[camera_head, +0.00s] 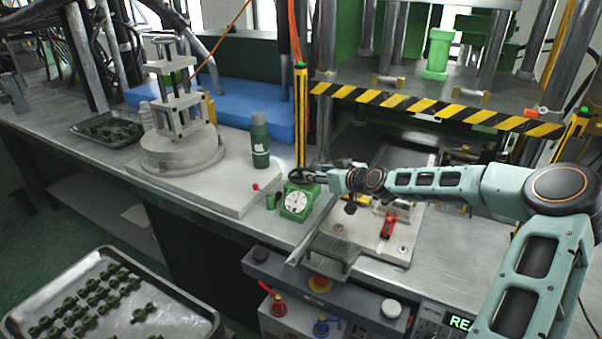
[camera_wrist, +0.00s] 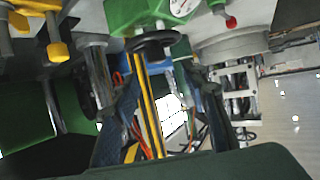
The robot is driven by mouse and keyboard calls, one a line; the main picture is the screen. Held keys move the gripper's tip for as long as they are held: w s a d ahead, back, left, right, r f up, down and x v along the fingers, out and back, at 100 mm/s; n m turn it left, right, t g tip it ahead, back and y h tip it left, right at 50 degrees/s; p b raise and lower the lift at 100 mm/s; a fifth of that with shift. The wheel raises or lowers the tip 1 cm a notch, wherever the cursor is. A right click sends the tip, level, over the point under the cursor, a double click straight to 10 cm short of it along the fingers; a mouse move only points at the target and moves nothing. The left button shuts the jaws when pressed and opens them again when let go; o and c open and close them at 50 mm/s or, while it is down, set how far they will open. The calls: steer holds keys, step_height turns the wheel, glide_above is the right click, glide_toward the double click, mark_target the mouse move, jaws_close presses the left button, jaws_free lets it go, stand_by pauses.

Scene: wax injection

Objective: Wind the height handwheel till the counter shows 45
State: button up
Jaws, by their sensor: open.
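A green box (camera_head: 297,214) with a white round dial (camera_head: 298,202) stands at the front of the bench in the head view. A black handwheel (camera_head: 301,174) sits on its top. The wrist view, seen upside down, shows the green box (camera_wrist: 140,12), part of the dial (camera_wrist: 182,7) and the handwheel (camera_wrist: 156,44). My gripper (camera_head: 322,177) reaches in from the right, at wheel height. In the wrist view my gripper (camera_wrist: 163,80) is open, with the wheel lying between and ahead of its dark fingers. Contact cannot be told. The reading is too small to make out.
A red-tipped lever (camera_head: 256,187) and a green bottle (camera_head: 260,140) stand left of the box. A yellow post (camera_head: 300,120) rises close behind it. A metal plate with a red clamp (camera_head: 388,226) lies to the right. A control panel (camera_head: 330,290) is in front.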

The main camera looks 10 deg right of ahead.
mark_target(304, 168)
steer(key=shift+t, duration=0.3)
steer(key=x, duration=0.3)
steer(key=p+x, duration=0.1)
steer(key=x, duration=0.7)
steer(key=shift+w+d+p, duration=0.1)
steer(key=shift+d+p, duration=0.15)
steer(key=shift+p, duration=0.1)
steer(key=shift+c, duration=0.7)
jaws_close()
